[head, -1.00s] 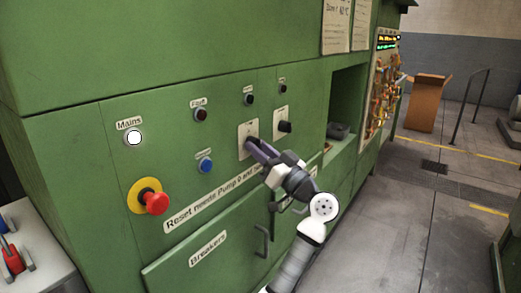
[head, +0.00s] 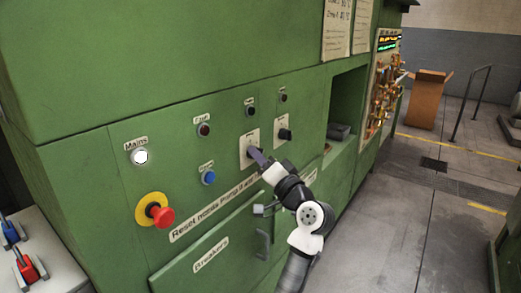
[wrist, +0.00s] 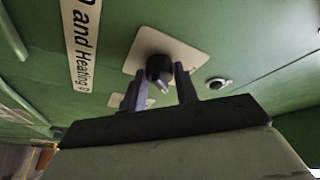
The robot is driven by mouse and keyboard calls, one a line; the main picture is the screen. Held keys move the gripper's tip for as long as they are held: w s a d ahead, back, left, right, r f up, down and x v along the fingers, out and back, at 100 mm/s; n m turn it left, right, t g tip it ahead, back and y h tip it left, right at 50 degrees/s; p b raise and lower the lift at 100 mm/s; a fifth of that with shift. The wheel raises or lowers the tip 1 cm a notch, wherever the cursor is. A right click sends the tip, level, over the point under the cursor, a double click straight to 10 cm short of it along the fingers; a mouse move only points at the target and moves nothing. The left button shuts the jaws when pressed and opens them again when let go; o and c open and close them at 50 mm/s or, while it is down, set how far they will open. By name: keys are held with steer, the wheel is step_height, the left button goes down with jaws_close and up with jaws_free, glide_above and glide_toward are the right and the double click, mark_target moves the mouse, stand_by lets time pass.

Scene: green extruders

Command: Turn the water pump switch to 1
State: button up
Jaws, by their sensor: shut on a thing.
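A rotary switch on a pale plate (head: 243,150) sits on the green panel, the left of two such switches. My gripper (head: 257,156) reaches it from the lower right and covers most of the knob in the head view. In the wrist view my gripper (wrist: 158,80) has one finger on each side of the black knob (wrist: 160,66), shut on it. The pale plate (wrist: 190,56) shows behind the knob. I cannot read the plate's markings or the knob's position.
A second black knob (head: 284,134) is close to the right. A blue button (head: 208,177), a red emergency stop (head: 160,215) on yellow and a white Mains lamp (head: 140,157) are to the left. A breaker door with a handle (head: 264,243) is below. Open floor lies to the right.

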steer(key=m+p, duration=0.1)
steer(key=m+h+p, duration=0.1)
steer(key=m+p, duration=0.2)
steer(key=p, duration=0.1)
steer(key=shift+r+m+g+h, duration=0.25)
steer(key=shift+m+g+h, duration=0.15)
steer(key=o, duration=1)
steer(key=shift+f, duration=0.1)
steer(key=shift+c, duration=0.2)
steer(key=shift+s, duration=0.1)
steer(key=b+v, duration=0.4)
steer(key=v, duration=0.9)
steer(key=shift+s+d, duration=0.2)
steer(key=shift+s, duration=0.15)
